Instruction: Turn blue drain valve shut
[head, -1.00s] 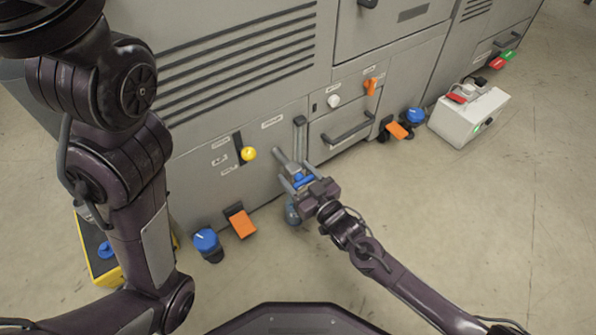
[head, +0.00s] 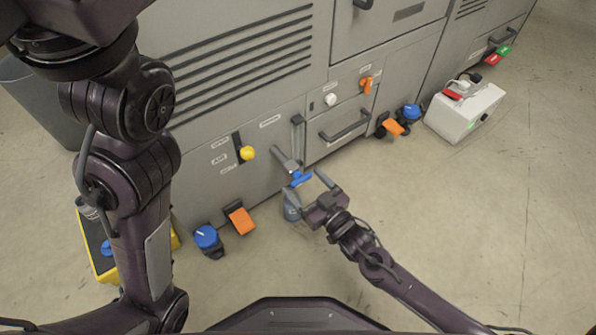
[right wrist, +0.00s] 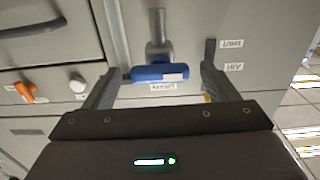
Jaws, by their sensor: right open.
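The blue drain valve handle (head: 300,179) sits on a grey pipe stub (head: 285,161) low on the machine front. In the right wrist view the handle (right wrist: 160,73) lies crosswise to its pipe (right wrist: 158,30). My right gripper (head: 305,181) is open, with its fingertips spread around the handle's sides. In the right wrist view the gripper (right wrist: 155,78) has one finger on each side of the handle, with gaps showing. My left arm stands at the left of the head view; its gripper is out of frame.
A yellow-knobbed lever (head: 248,153) is left of the valve. Blue knobs (head: 207,238) and orange pedals (head: 240,219) line the machine's foot. A bluish container (head: 292,208) stands below the valve. A white box (head: 466,112) is at right.

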